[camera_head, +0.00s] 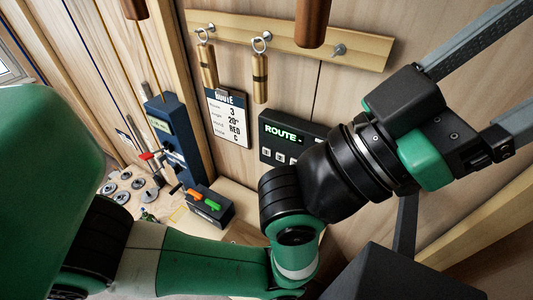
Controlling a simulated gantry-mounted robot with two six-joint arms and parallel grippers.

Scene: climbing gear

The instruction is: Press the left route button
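The black route panel (270,140) is on the wooden wall near the middle, with a lit green "ROUTE" display (281,133). A row of small pale buttons shows below the display. The left route button (265,153) is the leftmost one I can see. My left arm hides the panel's right part. My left gripper (512,80) is at the right edge, well right of the panel, with its two grey fingers spread apart and pointing right. Nothing shows between them, and the tips are cut off by the frame. My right gripper is not in view.
A route card (228,117) hangs left of the panel. Brass cylinders (260,78) hang from a wooden rail (365,48) above. A blue device (172,136) stands further left, near a dark box with coloured levers (206,205). Metal discs (121,197) lie at the left.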

